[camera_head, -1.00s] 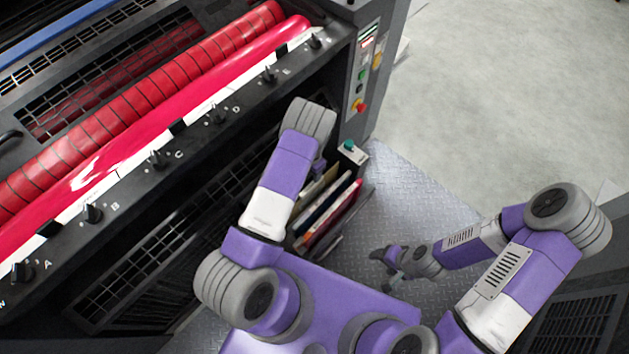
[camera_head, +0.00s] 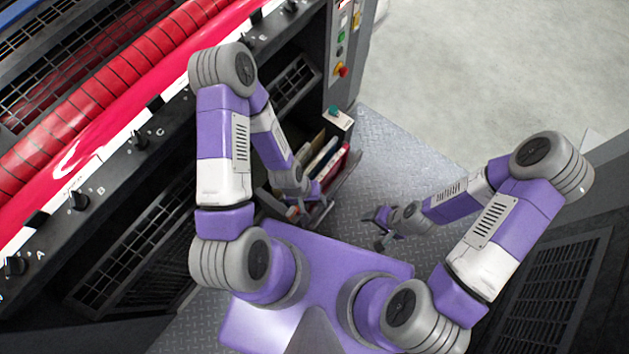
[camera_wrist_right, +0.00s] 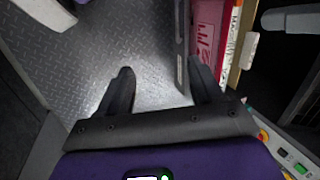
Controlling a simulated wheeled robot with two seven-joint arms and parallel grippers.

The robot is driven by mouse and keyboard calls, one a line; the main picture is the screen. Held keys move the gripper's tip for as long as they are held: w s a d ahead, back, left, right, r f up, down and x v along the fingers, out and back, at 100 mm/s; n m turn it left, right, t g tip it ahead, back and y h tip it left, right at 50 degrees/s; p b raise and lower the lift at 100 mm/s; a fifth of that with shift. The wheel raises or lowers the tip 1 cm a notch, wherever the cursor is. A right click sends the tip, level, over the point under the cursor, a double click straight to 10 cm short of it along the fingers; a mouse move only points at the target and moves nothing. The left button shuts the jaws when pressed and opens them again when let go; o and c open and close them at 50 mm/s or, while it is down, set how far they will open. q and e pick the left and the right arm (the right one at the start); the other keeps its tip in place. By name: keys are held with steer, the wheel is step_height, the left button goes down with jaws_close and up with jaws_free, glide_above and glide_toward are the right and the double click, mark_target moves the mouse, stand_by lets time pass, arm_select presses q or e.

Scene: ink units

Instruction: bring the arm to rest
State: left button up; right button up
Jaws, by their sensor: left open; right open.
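My left arm is folded. Its elbow stands up in front of the press, and its forearm points down to my left gripper (camera_head: 308,206). That gripper is small in the head view, beside the near end of the rack of upright folders; its fingers are partly hard to make out, and whether it touches the rack cannot be told. My right gripper (camera_head: 379,228) is low over the metal tread floor, to the right of the rack.
The printing press (camera_head: 95,140) with red rollers and a row of knobs fills the left. The rack holds a red folder (camera_head: 332,172), also seen in the wrist view (camera_wrist_right: 206,30). A control panel (camera_head: 341,45) stands behind. Tread floor (camera_head: 400,150) is open at the right.

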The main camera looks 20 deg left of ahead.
arm_select(q)
steer(key=shift+s+d+r+m, duration=0.3)
steer(key=shift+r+m, duration=0.1)
steer(key=shift+m, duration=0.2)
step_height(320, 180, up, 2)
steer(key=shift+r+p, duration=0.25)
steer(key=shift+p, duration=1)
arm_select(e)
step_height(320, 180, up, 3)
steer(key=shift+f, duration=0.2)
arm_select(q)
steer(key=shift+f, duration=0.15)
steer(key=shift+c, duration=0.3)
arm_select(e)
steer(key=shift+f, duration=0.15)
steer(key=shift+c, duration=0.4)
